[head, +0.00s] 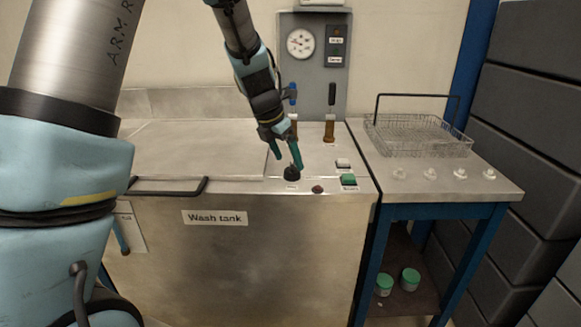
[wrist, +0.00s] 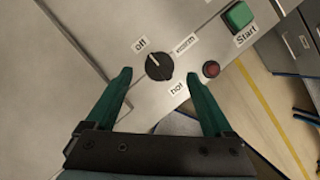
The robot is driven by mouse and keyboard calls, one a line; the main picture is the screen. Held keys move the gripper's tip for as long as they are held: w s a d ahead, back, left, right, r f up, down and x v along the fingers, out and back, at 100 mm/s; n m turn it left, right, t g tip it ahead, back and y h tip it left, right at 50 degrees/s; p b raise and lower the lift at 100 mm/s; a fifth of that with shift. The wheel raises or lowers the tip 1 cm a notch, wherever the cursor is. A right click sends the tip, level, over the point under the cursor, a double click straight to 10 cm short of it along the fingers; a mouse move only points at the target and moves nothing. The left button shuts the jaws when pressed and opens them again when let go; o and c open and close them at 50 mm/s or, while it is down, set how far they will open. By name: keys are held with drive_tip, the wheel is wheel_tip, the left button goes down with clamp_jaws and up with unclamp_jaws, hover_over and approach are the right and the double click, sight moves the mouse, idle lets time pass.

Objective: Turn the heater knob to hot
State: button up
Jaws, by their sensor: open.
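The heater knob (head: 292,174) is round and black, on the top panel of the wash tank (head: 275,245). In the wrist view the knob (wrist: 159,66) lies between my fingertips, with labels "off" (wrist: 139,44), "warm" (wrist: 186,43) and "hot" (wrist: 177,88) around it. Its white mark points towards "off". My gripper (head: 287,160) is open just above the knob, its green fingers pointing down. In the wrist view my gripper (wrist: 158,76) has one finger on each side of the knob, with gaps showing; I cannot tell their exact height.
A green Start button (head: 348,180) and a small red button (head: 317,189) sit right of the knob. Two upright levers, one blue (head: 293,92) and one black (head: 332,92), stand behind. A wire basket (head: 418,135) stands on the side table. The tank lid (head: 195,150) is at left.

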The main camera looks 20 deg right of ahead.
sight(292, 171)
drive_tip(key=shift+x, duration=1.9)
drive_tip(key=shift+c, duration=0.4)
drive_tip(key=c, duration=1.3)
